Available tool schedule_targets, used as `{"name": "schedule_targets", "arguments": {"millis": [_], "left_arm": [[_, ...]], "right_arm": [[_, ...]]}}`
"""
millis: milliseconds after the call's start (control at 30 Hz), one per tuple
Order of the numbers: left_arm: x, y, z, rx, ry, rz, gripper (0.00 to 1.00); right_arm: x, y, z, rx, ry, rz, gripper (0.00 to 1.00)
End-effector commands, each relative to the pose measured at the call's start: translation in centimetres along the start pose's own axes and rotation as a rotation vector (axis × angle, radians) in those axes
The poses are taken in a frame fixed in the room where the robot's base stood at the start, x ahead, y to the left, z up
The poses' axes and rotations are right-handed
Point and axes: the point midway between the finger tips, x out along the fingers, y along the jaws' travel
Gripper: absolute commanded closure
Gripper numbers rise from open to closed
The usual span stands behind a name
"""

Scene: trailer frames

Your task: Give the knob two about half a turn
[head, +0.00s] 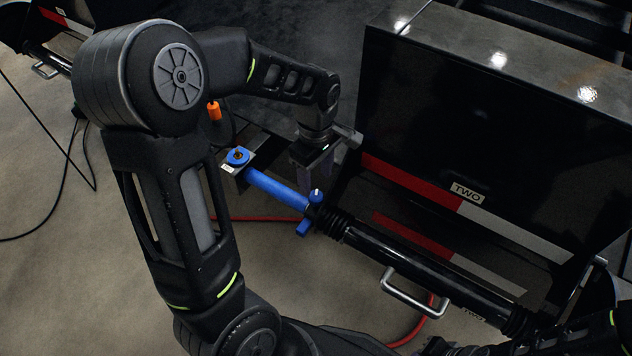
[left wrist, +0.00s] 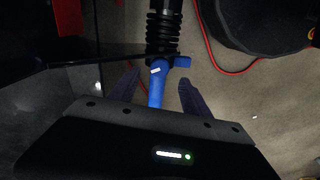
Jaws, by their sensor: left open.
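The knob two appears to be the blue knob (head: 309,213) with a white mark, at the end of a blue tube (head: 272,188) beside the black bellows. The label TWO (head: 467,192) is on the panel behind it. In the left wrist view the blue knob (left wrist: 172,66) lies just beyond my fingertips, its white mark slanted. My left gripper (head: 318,178) is open and empty, over the blue tube near the knob. In the left wrist view its fingers (left wrist: 158,84) stand apart on either side of the blue part. I see no contact.
A black cylinder (head: 415,257) with a metal handle (head: 408,292) runs to the lower right. A tall dark panel (head: 455,115) with a red and white stripe stands behind. A blue disc (head: 238,156) sits at the tube's far end. A red hose (head: 255,219) lies on the floor.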

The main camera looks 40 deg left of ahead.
Motion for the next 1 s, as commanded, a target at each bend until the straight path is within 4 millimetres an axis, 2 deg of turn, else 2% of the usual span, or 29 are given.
{"name": "schedule_targets", "arguments": {"millis": [33,133,567,667,767,900,1000], "left_arm": [[-0.9,0.1,0.0,0.001,0.000,0.003,0.44],[-1.7,0.1,0.0,0.001,0.000,0.002,0.44],[-2.2,-0.1,-0.2,-0.007,0.000,-0.003,0.44],[-2.8,-0.8,-1.0,-0.029,-0.002,-0.026,0.44],[-3.4,-2.4,-2.3,-0.079,-0.012,-0.084,0.44],[-3.9,-5.1,-3.1,-0.226,-0.105,-0.173,0.44],[-3.8,-6.2,-2.8,-0.334,-0.216,-0.191,0.44]], "right_arm": [[-0.4,-0.2,0.1,-0.001,-0.002,-0.001,1.00],[-0.5,-0.3,0.2,-0.002,-0.004,-0.002,1.00],[-0.9,-0.5,0.2,-0.002,-0.004,-0.002,1.00],[-2.3,-1.0,0.2,-0.002,-0.004,-0.002,1.00],[-4.8,-1.9,0.1,-0.003,-0.005,-0.002,1.00],[-9.5,-3.8,0.1,-0.003,-0.005,-0.002,1.00],[-12.7,-5.1,0.1,-0.005,-0.006,-0.003,1.00]]}}
